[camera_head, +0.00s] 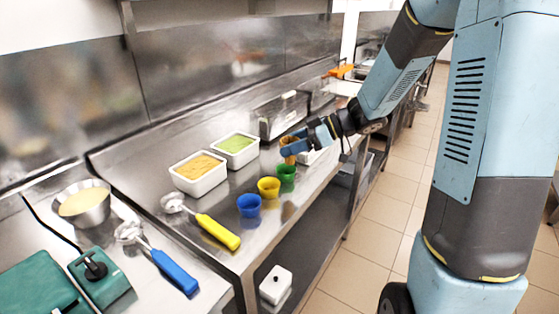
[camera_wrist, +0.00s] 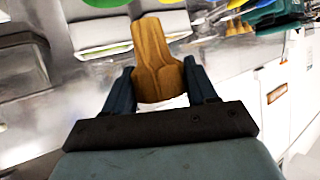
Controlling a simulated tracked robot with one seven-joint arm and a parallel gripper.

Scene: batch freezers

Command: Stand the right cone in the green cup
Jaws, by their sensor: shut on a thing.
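My gripper (camera_head: 292,143) is shut on a brown cone (camera_head: 286,148), which also shows between the two dark fingers in the wrist view (camera_wrist: 152,45). The cone is held in the air and appears above the green cup (camera_head: 287,174) in the head view. The green cup stands at the right end of a row of cups on the steel counter, near its front edge.
A yellow cup (camera_head: 268,188) and a blue cup (camera_head: 249,205) stand left of the green cup. White tubs of orange (camera_head: 198,185) and green (camera_head: 236,157) ice cream sit behind them. A yellow-handled scoop (camera_head: 217,232) and a blue-handled scoop (camera_head: 175,272) lie nearer.

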